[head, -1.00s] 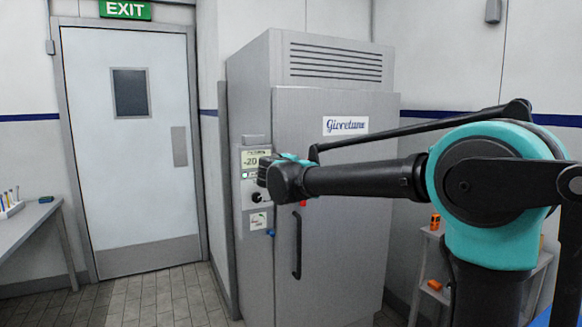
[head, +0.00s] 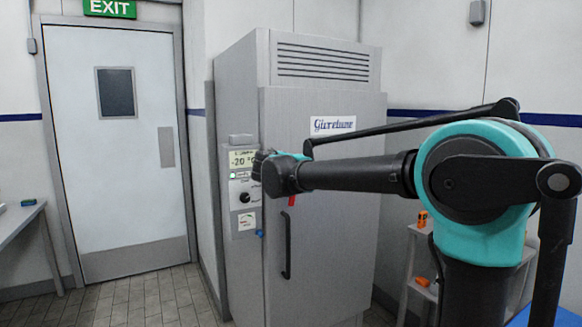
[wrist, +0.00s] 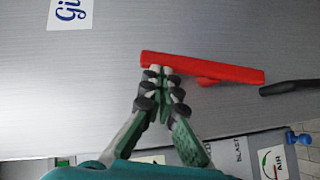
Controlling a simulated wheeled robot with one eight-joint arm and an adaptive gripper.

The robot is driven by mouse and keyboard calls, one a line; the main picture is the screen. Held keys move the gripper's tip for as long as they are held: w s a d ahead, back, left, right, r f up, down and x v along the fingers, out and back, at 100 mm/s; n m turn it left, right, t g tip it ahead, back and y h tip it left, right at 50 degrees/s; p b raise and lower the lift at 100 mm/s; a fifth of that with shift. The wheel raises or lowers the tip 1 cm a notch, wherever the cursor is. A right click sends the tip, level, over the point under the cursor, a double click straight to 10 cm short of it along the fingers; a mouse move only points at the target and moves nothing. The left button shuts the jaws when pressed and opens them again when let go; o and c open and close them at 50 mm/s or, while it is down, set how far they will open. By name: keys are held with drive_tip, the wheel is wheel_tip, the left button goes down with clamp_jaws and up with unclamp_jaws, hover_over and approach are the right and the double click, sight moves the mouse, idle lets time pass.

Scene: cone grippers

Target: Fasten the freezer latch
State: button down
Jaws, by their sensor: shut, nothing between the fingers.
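The grey freezer (head: 335,190) stands ahead with its door flush in the frame. Its red latch (head: 292,200) is partly hidden behind my wrist in the head view. In the wrist view the red latch (wrist: 225,70) is a long bar, lying lengthwise in line with the black door handle (wrist: 288,87), so it stands about upright on the door. My gripper (wrist: 161,72) is shut and empty, its fingertips overlapping the latch bar near its upper end. I cannot tell whether they touch it. In the head view the fingers are mostly hidden by my wrist.
The control panel (head: 244,190) with a -20 display is left of the door edge. The black door handle (head: 287,245) sticks out below the latch. A shelf (head: 420,240) with orange items stands right; a table (head: 18,222) stands left. Floor before the exit door is clear.

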drive_tip(key=shift+w+d, duration=0.1)
drive_tip(key=w+d+f+m+g+y, duration=0.4)
drive_tip(key=w+d+m+g+y, duration=0.1)
drive_tip(key=d+m+g+y, duration=0.1)
drive_tip(key=shift+w+d+f+g, duration=0.25)
drive_tip(key=shift+d+g, duration=0.35)
drive_tip(key=shift+d, duration=0.4)
idle(0.3)
drive_tip(key=shift+f, duration=0.15)
idle(0.5)
drive_tip(key=s+d+r, duration=0.4)
drive_tip(key=s+r, duration=0.2)
drive_tip(key=r, duration=0.5)
